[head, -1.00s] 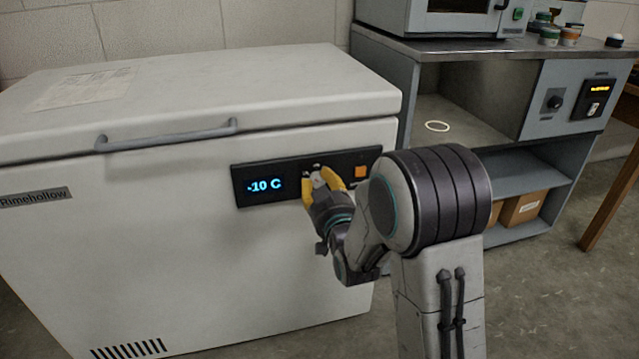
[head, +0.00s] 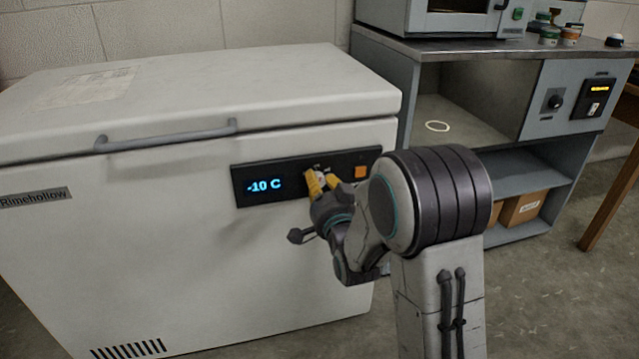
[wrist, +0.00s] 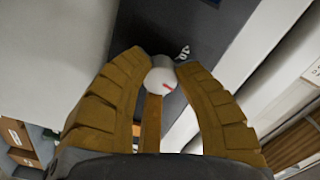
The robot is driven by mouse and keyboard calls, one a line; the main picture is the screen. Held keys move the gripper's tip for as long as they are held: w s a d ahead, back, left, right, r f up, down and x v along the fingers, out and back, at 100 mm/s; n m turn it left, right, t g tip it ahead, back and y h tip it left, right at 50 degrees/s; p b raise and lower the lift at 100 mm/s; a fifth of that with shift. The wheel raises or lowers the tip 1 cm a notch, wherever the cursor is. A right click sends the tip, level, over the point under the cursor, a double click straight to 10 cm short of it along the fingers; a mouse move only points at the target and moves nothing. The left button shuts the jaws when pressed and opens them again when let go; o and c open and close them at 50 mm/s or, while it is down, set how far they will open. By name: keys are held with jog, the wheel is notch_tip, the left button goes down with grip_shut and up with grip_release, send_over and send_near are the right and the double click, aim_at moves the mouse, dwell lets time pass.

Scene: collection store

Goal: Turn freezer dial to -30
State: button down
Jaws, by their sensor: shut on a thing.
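The white chest freezer (head: 180,250) has a dark control panel (head: 290,182) on its front. The panel's blue display (head: 263,186) reads -10 C. The dial (wrist: 161,76) shows in the wrist view as a pale round knob with a red mark, held between the tips of my yellow fingers. My gripper (head: 322,180) is shut on it at the middle of the panel, right of the display. In the head view the fingers cover most of the dial. The panel's scale marks are too small or hidden to read.
The freezer lid is closed, with a grey handle (head: 168,138) above the panel. A grey workbench (head: 480,60) with shelves stands close on the right.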

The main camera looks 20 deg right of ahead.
aim_at(313, 134)
jog(key=shift+a+m, duration=0.15)
jog(key=shift+m, duration=4.05)
jog(key=c, duration=0.9)
grip_release()
jog(key=shift+r, duration=5.05)
